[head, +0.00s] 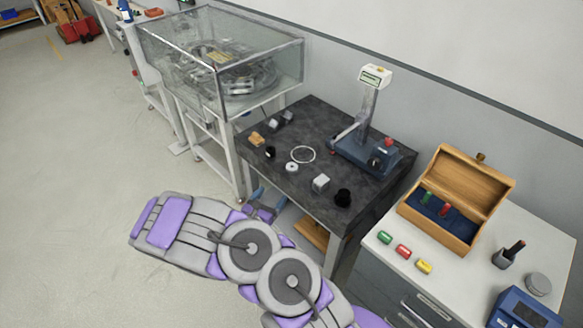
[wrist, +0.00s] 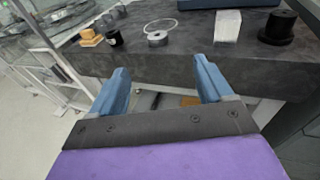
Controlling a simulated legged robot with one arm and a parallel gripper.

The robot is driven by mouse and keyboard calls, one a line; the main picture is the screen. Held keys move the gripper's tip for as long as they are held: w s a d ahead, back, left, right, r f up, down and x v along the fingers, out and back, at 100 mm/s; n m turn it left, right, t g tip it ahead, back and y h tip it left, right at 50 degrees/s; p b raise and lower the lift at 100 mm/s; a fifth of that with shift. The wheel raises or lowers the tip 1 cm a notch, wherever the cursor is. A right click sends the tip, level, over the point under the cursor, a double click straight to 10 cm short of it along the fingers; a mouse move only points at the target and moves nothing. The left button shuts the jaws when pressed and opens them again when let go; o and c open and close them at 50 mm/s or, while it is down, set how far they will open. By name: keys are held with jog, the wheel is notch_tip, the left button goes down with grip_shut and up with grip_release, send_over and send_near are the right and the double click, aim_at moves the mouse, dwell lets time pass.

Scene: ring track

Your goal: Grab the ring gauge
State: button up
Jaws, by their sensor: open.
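A short silver ring with a dark bore, which looks like the ring gauge (head: 292,167), sits on the dark stone-topped table (head: 335,202). In the wrist view the ring gauge (wrist: 157,39) stands near the table's front edge, just in front of a thin pale circle (head: 303,154). I cannot tell whether that circle is a loose ring or a marking. My gripper (head: 264,205) is in front of the table edge. In the wrist view its blue fingers (wrist: 162,72) are spread, with nothing between them, and the ring gauge shows beyond the gap.
A black cylinder (head: 270,152) and an orange block (head: 256,139) stand left of the ring gauge. A pale block (head: 321,183) and a black flanged piece (head: 343,198) stand right. A blue measuring stand (head: 372,155) is behind. A glass case (head: 220,65) stands left.

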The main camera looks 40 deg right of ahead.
jog(key=b, duration=0.4)
send_near(290, 169)
jog(key=x, duration=0.9)
jog(key=shift+d, duration=0.2)
jog(key=shift+f, duration=0.1)
jog(key=c, duration=1.3)
jog(key=shift+o, duration=0.2)
